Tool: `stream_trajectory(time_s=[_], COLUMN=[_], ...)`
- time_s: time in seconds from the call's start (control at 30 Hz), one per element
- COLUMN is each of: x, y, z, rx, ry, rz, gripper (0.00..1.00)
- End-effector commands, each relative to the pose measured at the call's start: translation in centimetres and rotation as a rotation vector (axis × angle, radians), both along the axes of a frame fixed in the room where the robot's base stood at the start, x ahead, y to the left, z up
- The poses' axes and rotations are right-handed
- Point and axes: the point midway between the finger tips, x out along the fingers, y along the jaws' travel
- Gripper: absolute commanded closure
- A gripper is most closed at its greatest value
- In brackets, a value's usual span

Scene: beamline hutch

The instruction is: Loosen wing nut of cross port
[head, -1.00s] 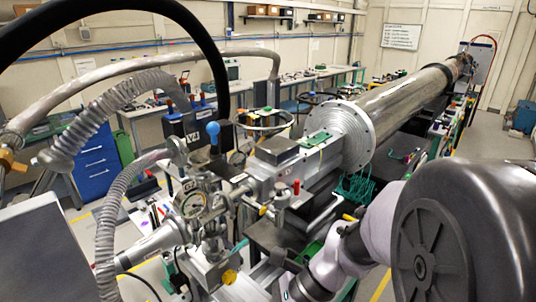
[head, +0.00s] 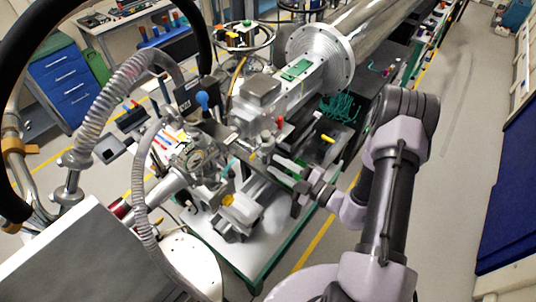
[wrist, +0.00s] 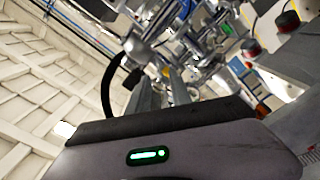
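The steel cross (head: 196,158), with a round glass-like face and several ports, stands left of centre in the head view. Clamps and fittings crowd around it. I cannot single out the wing nut at this size. My gripper (head: 279,170) is to the right of the cross and apart from it, pointing left toward it. Its two fingers look parted, with nothing between them. In the wrist view the fingers (wrist: 163,93) point up at blurred metal fittings (wrist: 190,35), and the gripper body fills the bottom.
A blue-handled valve (head: 203,101) rises behind the cross. A ribbed hose (head: 146,200) and a thick black hose (head: 195,40) arch on the left. A large flanged tube (head: 320,58) runs away at the back. Floor (head: 450,150) is clear on the right.

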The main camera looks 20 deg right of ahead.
Motion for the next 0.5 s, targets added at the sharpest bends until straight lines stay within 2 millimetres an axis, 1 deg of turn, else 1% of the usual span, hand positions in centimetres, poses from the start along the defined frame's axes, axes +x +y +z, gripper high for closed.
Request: stream_trajectory(time_s=[0.03,0.1,0.2,0.3,0.5], x=[0.9,2.0,2.9,3.4,3.6], y=[0.9,1.6,2.3,2.5,2.7], z=[0.3,0.2,0.1,0.1,0.0], rx=[-0.002,-0.003,-0.002,-0.001,-0.001], ry=[-0.001,-0.002,-0.001,-0.002,-0.002], rz=[0.005,0.004,0.003,0.001,0.001], gripper=[0.75,0.75,0.75,0.75,0.75])
